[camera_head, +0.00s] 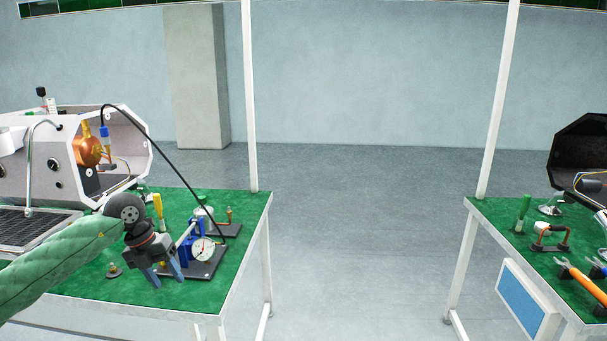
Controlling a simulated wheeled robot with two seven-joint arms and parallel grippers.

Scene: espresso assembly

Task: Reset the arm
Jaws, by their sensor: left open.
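My left arm comes in from the left in a green quilted sleeve. My left gripper (167,277) hangs over the front part of the left green-topped table (110,290), its two blue-grey fingers pointing down and spread apart with nothing between them. It is just left of a dark plate (205,265) that bears a blue part and a round white gauge (203,249). I cannot tell how high the fingertips are above the table. My right gripper does not show.
A white espresso machine (75,165) with an open side and a copper boiler (89,151) stands on the left table. A black cable (170,160) arcs from it. A wide floor gap separates the right table (555,265), which holds tools with orange handles (580,285).

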